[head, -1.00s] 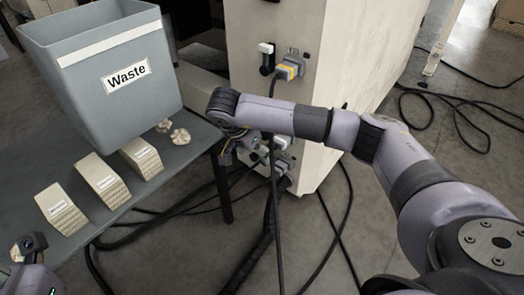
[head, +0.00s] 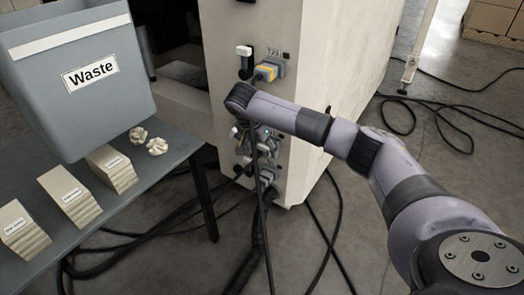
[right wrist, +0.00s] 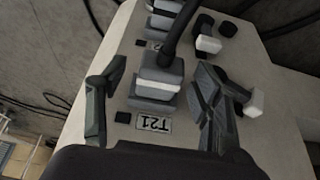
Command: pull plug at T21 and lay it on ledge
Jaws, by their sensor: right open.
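In the right wrist view, a plug (right wrist: 160,80) with a pale band and a thick black cable sits in its socket beside the T21 label (right wrist: 154,123), which appears upside down. My right gripper (right wrist: 160,100) is open, with one finger on each side of this plug. A gap shows on both sides, so it is not gripped. In the head view my right gripper (head: 245,135) hangs in front of the cabinet's connector panel and hides part of it. I cannot tell for sure which surface is the ledge. My left gripper is out of view.
A white-tipped lever (right wrist: 255,103) stands close beside the right finger. The grey table (head: 160,190) holds a Waste bin (head: 80,110), labelled blocks and pale lumps. Black cables (head: 340,230) hang and cross the floor.

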